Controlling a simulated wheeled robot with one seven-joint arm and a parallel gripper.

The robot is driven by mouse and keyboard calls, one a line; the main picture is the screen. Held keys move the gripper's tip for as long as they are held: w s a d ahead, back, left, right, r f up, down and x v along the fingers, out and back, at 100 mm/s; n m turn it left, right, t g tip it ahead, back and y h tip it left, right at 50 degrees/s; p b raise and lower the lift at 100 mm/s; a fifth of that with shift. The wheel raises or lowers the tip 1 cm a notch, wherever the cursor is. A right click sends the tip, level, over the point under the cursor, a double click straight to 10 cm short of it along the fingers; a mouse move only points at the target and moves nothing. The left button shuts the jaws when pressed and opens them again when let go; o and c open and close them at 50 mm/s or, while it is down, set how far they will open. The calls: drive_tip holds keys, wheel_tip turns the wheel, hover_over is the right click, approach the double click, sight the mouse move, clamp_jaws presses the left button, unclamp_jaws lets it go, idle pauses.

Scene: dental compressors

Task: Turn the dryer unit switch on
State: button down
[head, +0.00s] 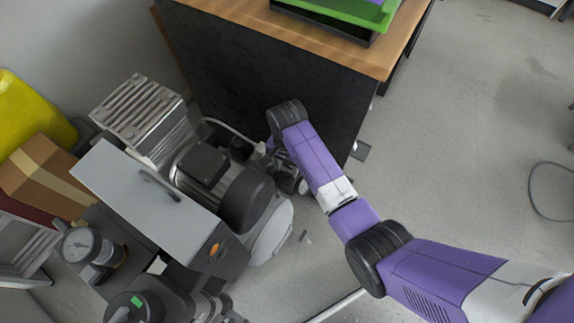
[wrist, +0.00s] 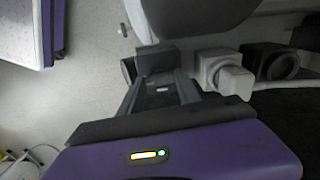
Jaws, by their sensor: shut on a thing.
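In the wrist view my gripper (wrist: 158,76) reaches up to a dark grey block-like part (wrist: 155,55) and is shut on it. I cannot tell whether this part is the dryer unit switch. A light grey fitting (wrist: 222,74) sits just right of the fingers. In the head view my gripper is low beside the machine, mostly hidden by my purple arm. A grey box with a handle (head: 140,190) stands left of the motor (head: 215,180). It has an orange, switch-like part (head: 214,249) on its dark end panel, well apart from my gripper.
A silver finned block (head: 140,112) and a pressure gauge (head: 82,246) belong to the machinery. A wooden-topped desk (head: 340,45) with a black side panel stands close behind my arm. A cardboard box (head: 45,175) and a yellow container (head: 30,110) are at left. Floor at right is mostly clear.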

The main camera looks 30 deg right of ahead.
drive_tip(key=n+p, duration=0.3)
drive_tip(key=n, duration=0.1)
drive_tip(key=shift+r, duration=0.25)
drive_tip(key=n+p, duration=0.3)
drive_tip(key=n, duration=0.1)
drive_tip(key=shift+f+n, duration=0.1)
drive_tip(key=shift+n, duration=0.2)
drive_tip(key=n+p, duration=0.1)
drive_tip(key=n, duration=0.3)
drive_tip(key=shift+p, duration=0.35)
drive_tip(key=shift+f+n+p, duration=0.1)
drive_tip(key=shift+n+p, duration=0.35)
drive_tip(key=shift+n, duration=1.65)
drive_tip(key=c, duration=0.8)
unclamp_jaws()
drive_tip(key=shift+c, duration=0.2)
